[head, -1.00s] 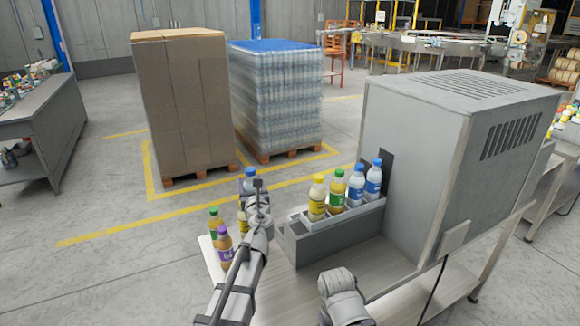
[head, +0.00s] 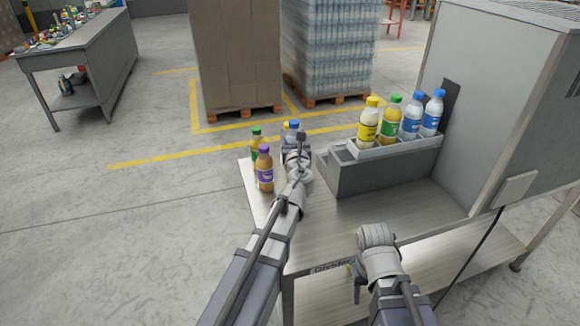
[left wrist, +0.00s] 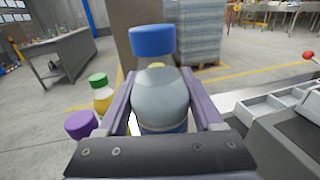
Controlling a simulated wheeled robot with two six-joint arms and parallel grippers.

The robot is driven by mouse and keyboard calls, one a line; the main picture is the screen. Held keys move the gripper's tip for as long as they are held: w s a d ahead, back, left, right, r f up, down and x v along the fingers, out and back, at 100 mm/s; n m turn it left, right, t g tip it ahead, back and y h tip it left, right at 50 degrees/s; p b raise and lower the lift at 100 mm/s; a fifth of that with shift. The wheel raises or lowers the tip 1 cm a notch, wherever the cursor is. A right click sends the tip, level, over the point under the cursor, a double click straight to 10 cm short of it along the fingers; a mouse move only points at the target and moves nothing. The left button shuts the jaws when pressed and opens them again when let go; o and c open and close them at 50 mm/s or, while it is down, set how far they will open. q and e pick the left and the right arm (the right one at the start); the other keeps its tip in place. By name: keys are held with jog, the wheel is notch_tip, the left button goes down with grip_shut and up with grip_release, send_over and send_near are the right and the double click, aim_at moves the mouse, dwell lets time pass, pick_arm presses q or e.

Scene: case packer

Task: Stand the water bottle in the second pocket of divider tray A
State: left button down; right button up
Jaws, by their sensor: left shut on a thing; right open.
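The water bottle, with a blue cap and clear body, shows in the left wrist view (left wrist: 157,95) upright between my left fingers. My left gripper (head: 297,143) is shut on it near the table's left side; its cap (head: 294,125) shows just past the gripper. A light grey divider tray (head: 352,152) on a grey block holds a yellow, a green-capped and two blue-capped bottles. Empty pockets of a tray (left wrist: 262,107) show right of the held bottle in the wrist view. I cannot tell which tray is A. My right gripper (head: 358,287) is open and empty at the table's front edge.
A grey machine housing (head: 490,110) rises at the right. The tabletop (head: 400,200) before the block is clear.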

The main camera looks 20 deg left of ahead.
pick_arm(q)
jog(key=shift+f+b, duration=3.4)
jog(key=shift+f, duration=0.55)
jog(key=shift+f, duration=0.1)
jog(key=shift+f, duration=0.15)
jog(key=shift+c, duration=0.2)
grip_release()
jog(key=shift+r, duration=0.2)
